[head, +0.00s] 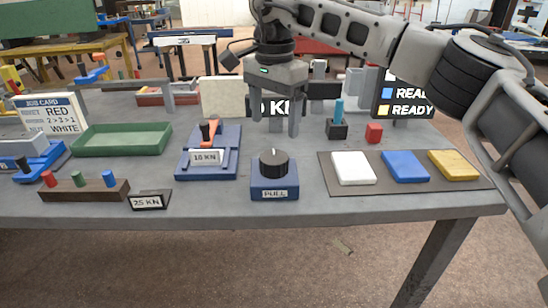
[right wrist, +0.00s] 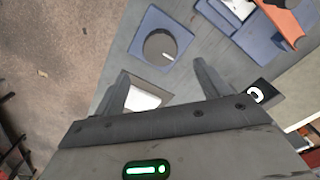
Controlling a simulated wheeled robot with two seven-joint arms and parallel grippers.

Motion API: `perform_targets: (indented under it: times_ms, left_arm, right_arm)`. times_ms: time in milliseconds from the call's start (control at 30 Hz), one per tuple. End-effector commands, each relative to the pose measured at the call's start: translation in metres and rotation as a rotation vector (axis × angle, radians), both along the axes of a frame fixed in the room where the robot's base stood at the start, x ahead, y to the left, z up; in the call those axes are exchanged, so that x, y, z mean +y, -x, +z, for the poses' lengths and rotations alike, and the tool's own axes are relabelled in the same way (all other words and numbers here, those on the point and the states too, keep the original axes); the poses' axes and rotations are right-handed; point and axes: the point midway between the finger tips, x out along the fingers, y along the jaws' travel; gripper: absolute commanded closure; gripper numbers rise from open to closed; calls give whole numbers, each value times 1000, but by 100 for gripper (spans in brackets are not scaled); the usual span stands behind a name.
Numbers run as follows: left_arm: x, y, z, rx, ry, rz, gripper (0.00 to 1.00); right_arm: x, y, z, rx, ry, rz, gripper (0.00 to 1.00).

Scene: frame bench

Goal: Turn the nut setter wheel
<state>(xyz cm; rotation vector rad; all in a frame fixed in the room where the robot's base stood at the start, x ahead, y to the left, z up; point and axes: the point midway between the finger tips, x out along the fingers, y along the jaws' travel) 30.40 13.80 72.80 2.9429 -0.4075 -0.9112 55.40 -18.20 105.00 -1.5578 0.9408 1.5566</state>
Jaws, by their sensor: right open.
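The setter wheel (head: 273,163) is a black round knob with a white pointer mark. It sits on a blue base (head: 274,184) with a plate reading PULL, near the front middle of the bench. My right gripper (head: 273,128) is open and empty, pointing down above and behind the wheel, apart from it. In the right wrist view, the wheel (right wrist: 160,47) is beyond the open fingertips (right wrist: 161,68), and its white mark points toward the right. My left gripper is out of view.
A mat (head: 335,181) with white, blue and yellow pads lies right. A green tray (head: 125,140), peg block (head: 85,191) and 7.5 KN sign (head: 149,200) are further left.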

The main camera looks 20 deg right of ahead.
Motion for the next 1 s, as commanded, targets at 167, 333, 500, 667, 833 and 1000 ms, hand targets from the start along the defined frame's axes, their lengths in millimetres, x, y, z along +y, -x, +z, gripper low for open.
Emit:
perform_targets:
  times_ms: [167,333,500,667,833,1000]
  left_arm:
    - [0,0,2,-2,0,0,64]
    - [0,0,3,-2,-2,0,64]
    - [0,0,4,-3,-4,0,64]
    - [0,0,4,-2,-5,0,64]
    - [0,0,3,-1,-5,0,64]
    - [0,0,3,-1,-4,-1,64]
  right_arm:
    - [0,1,-41,4,1,-1,25]
    - [0,1,-71,3,-1,0,25]
    - [0,0,-89,0,-1,-1,25]
    - [1,0,-95,0,-1,0,25]
    - [1,0,-95,0,-1,0,25]
    - [1,0,-95,0,-1,-1,56]
